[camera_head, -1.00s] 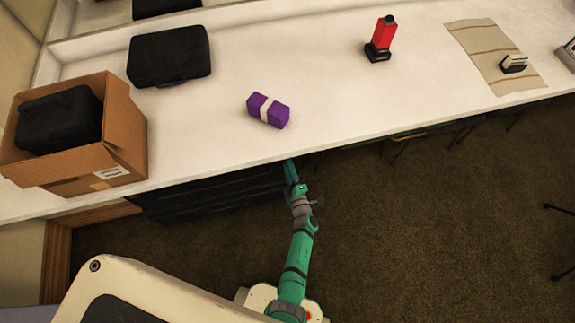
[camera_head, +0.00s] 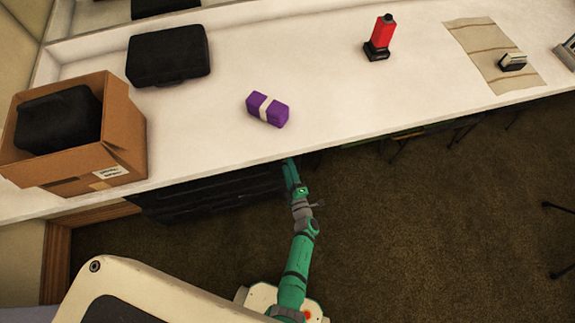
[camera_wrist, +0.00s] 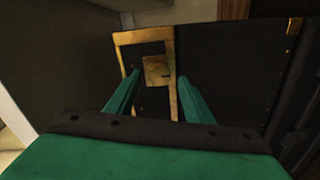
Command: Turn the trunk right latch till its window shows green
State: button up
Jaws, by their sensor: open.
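The black trunk (camera_head: 215,190) is under the counter in the head view; its dark front fills much of the wrist view (camera_wrist: 225,70). A brass latch shows there as a frame (camera_wrist: 145,38) with a small square plate (camera_wrist: 157,68) inside it. Whether this is the right latch, and its window colour, I cannot tell. My gripper (camera_wrist: 158,82) is open, its two green fingers apart on either side of the plate and pointing at it. Contact cannot be made out. In the head view the gripper (camera_head: 291,162) reaches to the counter's front edge, its tips partly hidden there.
The white counter (camera_head: 310,85) overhangs the trunk. On it are a cardboard box (camera_head: 125,125), a black case (camera_head: 168,55), a purple bundle (camera_head: 268,109), a red-topped device (camera_head: 381,38) and a striped cloth (camera_head: 480,50).

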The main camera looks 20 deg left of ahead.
jog(key=v, duration=0.9)
jog(key=shift+s, duration=0.2)
jog(key=shift+d, duration=0.15)
jog(key=s+d+r+m+t+h, duration=0.1)
jog(key=s+d+r+m+h, duration=0.25)
jog(key=s+r+m, duration=0.35)
jog(key=s+d+r+m+t+h, duration=0.1)
jog(key=s+d+r+m+h, duration=0.2)
jog(key=s+d+r+m, duration=0.5)
jog(key=s+r+m+h, duration=0.1)
jog(key=s+r+m, duration=0.2)
jog(key=s+r, duration=0.2)
jog(key=s+a+r+m+g+h, duration=0.1)
jog(key=s+r+m, duration=0.3)
jog(key=r, duration=0.6)
jog(key=shift+s+r+h, duration=0.25)
jog(key=shift+s+h, duration=0.5)
jog(key=shift+s, duration=0.2)
